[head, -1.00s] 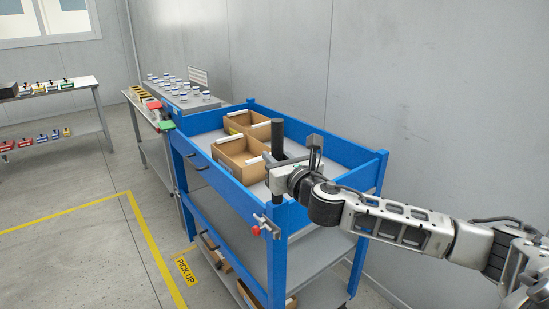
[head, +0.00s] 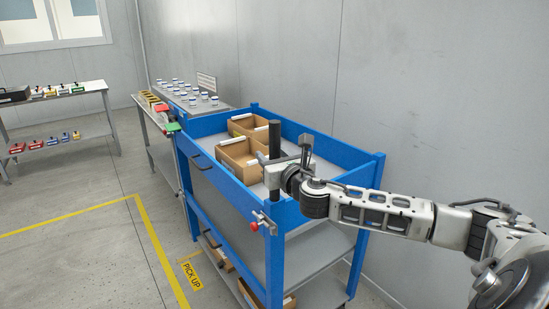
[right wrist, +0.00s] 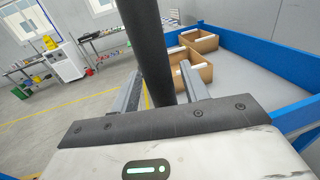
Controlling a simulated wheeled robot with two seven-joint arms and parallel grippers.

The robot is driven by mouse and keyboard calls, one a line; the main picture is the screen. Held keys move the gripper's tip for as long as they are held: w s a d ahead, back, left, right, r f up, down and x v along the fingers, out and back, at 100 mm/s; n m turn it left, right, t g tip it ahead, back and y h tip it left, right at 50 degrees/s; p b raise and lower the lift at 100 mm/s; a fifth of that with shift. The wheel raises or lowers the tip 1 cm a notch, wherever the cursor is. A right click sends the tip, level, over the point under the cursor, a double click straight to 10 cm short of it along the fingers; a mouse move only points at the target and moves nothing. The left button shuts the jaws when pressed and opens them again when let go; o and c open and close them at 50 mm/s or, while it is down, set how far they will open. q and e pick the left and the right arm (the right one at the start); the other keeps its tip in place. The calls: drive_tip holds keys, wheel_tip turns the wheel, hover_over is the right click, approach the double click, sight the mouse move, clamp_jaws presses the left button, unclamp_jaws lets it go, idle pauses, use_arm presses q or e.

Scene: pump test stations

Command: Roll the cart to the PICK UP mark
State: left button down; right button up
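The blue cart (head: 225,185) stands along the grey wall, with a raised rim around its top deck. A black upright handle post (head: 275,138) rises at its near corner. My right gripper (head: 288,165) is around this post, one finger on each side. The yellow PICK UP label (head: 191,275) is on the floor left of the cart's lower shelf, beside a yellow floor line (head: 160,250). My left gripper is not in view.
Open cardboard boxes (head: 240,160) sit on the cart deck. A red knob (head: 254,227) is on its near corner. A bench (head: 160,120) with jars stands just beyond the cart, and another table (head: 55,95) at far left. Floor at left is clear.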

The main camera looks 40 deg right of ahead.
drive_tip(key=v, duration=1.6)
drive_tip(key=s+a+f+m+g+y, duration=0.1)
drive_tip(key=s+a+f+m+g, duration=0.15)
drive_tip(key=f+m, duration=0.35)
drive_tip(key=s+a+f+m+g+y, duration=0.1)
drive_tip(key=a+f+m+g+y, duration=0.2)
drive_tip(key=f, duration=0.6)
drive_tip(key=s+a+f+m+g, duration=0.1)
drive_tip(key=a+f+m, duration=0.35)
drive_tip(key=f, duration=0.25)
drive_tip(key=s+a+f+m+y, duration=0.2)
drive_tip(key=s+a+f+m, duration=0.1)
drive_tip(key=a+m, duration=0.4)
drive_tip(key=s+a+f+m+y, duration=0.2)
drive_tip(key=a+f+m, duration=0.3)
drive_tip(key=a+m, duration=0.2)
drive_tip(key=m, duration=0.2)
drive_tip(key=shift+s+a+m+g, duration=0.2)
drive_tip(key=shift+s+m+g, duration=0.15)
drive_tip(key=shift+s, duration=0.05)
